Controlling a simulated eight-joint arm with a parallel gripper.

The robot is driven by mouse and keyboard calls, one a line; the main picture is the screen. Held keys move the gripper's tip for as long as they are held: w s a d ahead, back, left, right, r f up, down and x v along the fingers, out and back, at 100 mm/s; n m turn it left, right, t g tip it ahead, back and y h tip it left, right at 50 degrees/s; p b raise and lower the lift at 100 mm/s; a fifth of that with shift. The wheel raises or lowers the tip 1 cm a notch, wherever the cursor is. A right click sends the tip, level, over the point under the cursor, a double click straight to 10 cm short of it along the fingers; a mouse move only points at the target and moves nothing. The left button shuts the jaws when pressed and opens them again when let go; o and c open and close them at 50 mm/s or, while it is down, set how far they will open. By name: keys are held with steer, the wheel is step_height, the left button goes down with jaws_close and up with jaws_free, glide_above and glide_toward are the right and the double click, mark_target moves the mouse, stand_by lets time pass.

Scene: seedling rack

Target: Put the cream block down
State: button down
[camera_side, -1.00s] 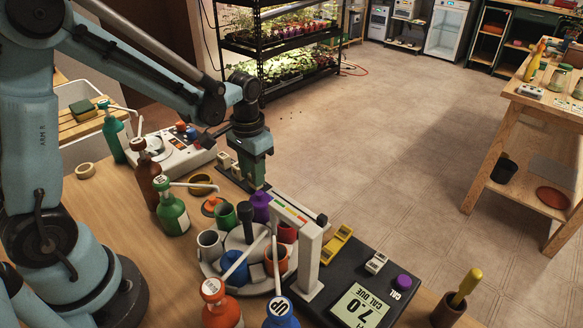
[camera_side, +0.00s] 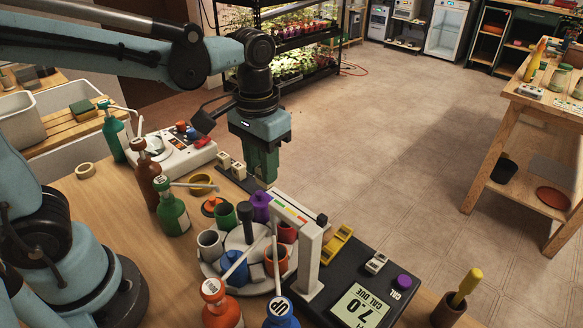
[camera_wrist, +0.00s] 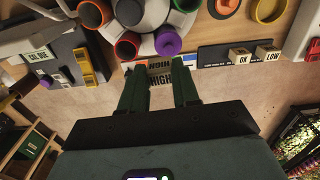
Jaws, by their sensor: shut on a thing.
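In the side view my gripper (camera_side: 264,178) points down just behind the purple cup, past the end of the two cream blocks' row; the held block is hidden there. Two other cream blocks, marked OK (camera_wrist: 240,58) and LOW (camera_wrist: 267,53), stand on a dark strip (camera_wrist: 212,58) to the right in the wrist view. I cannot tell whether the held block touches the surface under it.
A round carousel of coloured cups with a purple cup (camera_side: 261,205) stands close to the fingers. A white arch (camera_side: 309,255) rises to its right. A dark meter (camera_side: 340,285) with a yellow holder lies beyond. Pump bottles, including a green one (camera_side: 173,215), stand left.

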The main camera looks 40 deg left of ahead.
steer(key=s+a+n, duration=0.5)
steer(key=a+n, duration=0.3)
steer(key=shift+n, duration=0.3)
steer(key=a+f, duration=0.2)
steer(key=a, duration=0.1)
steer(key=w+a+f, duration=0.1)
steer(key=a+f, duration=0.1)
steer(key=a, duration=0.2)
steer(key=a+f, duration=0.2)
steer(key=a, duration=0.2)
steer(key=shift+w+f, duration=0.25)
steer(key=shift+w, duration=0.1)
steer(key=shift+a+f, duration=0.3)
steer(key=shift+a, duration=0.05)
steer(key=shift+f, duration=1.85)
steer(key=shift+f, duration=0.2)
steer(key=c, duration=0.8)
jaws_free()
steer(key=shift+r, duration=0.1)
